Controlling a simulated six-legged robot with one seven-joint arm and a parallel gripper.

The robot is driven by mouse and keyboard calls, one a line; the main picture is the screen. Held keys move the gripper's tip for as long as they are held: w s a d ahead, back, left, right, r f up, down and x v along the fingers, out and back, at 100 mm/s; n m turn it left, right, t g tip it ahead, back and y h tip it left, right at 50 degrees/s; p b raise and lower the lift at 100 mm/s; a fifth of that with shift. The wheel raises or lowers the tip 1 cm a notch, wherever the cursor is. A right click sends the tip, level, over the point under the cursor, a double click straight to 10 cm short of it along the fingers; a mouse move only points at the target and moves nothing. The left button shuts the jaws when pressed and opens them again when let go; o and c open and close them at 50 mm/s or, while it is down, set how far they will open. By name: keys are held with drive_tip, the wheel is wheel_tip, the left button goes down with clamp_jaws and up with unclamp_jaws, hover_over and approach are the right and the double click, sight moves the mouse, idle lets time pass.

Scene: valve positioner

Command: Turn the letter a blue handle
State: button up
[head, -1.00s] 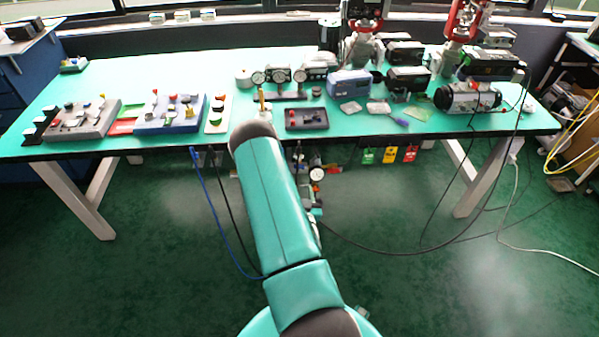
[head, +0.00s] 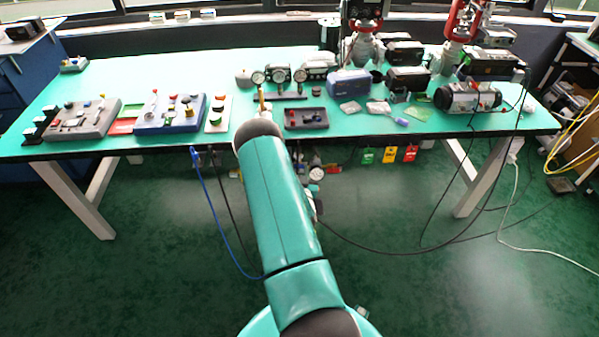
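I cannot pick out a blue handle or a letter A mark in the head view. A small gauge (head: 316,173) with some fittings shows below the table's front edge, just right of my arm. Small red and yellow parts (head: 236,173) show below the edge on the arm's left. My arm (head: 275,195) reaches forward from the bottom middle toward the table and covers what lies between these parts. My gripper is not visible; the arm may hide it.
The green table (head: 290,133) carries a grey board (head: 90,122), a blue-grey board (head: 160,127), gauges (head: 280,77), a blue box (head: 348,84) and valve actuators (head: 470,98). Coloured tags (head: 390,154) hang at the front. Cables hang below; the floor (head: 400,290) is mostly clear.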

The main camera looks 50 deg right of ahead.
drive_tip(key=shift+c, duration=0.8)
drive_tip(key=shift+n, duration=1.1)
drive_tip(key=o, duration=0.7)
drive_tip(key=v, duration=1.3)
drive_tip(key=shift+s+a, duration=0.3)
